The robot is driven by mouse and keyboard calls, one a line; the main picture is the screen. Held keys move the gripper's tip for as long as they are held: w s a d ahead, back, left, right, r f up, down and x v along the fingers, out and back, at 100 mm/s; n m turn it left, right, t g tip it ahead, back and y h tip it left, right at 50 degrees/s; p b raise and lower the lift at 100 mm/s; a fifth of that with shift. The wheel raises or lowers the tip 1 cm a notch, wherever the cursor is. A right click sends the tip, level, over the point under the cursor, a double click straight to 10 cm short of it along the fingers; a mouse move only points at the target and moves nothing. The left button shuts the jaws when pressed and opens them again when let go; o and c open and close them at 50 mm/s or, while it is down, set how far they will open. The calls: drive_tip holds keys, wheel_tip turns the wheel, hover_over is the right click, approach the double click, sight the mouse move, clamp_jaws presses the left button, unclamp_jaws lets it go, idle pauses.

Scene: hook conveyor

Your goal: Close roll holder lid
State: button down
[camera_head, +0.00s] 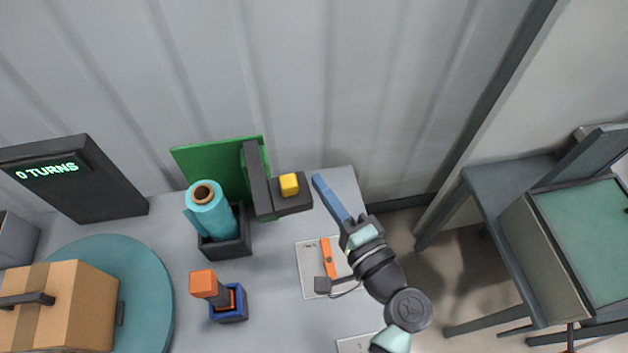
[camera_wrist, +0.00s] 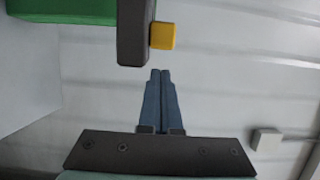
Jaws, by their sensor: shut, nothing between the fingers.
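The roll holder stands at the back of the table with a teal roll (camera_head: 211,212) upright in a dark base (camera_head: 226,246). Its lid seems to be the green panel (camera_head: 217,168) with a dark bar (camera_head: 257,178), standing open behind and right of the roll. A dark arm with a yellow block (camera_head: 289,184) sticks out to the right of the bar. My gripper (camera_head: 320,181) is shut and empty, just right of the yellow block and apart from it. In the wrist view the shut fingers (camera_wrist: 160,74) point toward the dark bar (camera_wrist: 132,30) and yellow block (camera_wrist: 162,36).
An orange-topped tool (camera_head: 204,284) stands in a blue holder (camera_head: 229,314) in front of the roll. A cardboard box (camera_head: 62,308) sits on a teal turntable (camera_head: 146,296) at left. A "0 TURNS" display (camera_head: 75,180) stands behind it. A corrugated wall closes the back.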

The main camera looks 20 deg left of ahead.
drive_tip(key=shift+s+a, duration=0.6)
drive_tip(key=shift+s+a+m+t+h, duration=0.2)
drive_tip(key=shift+s+m+t+h, duration=0.2)
drive_tip(key=shift+s+t, duration=0.15)
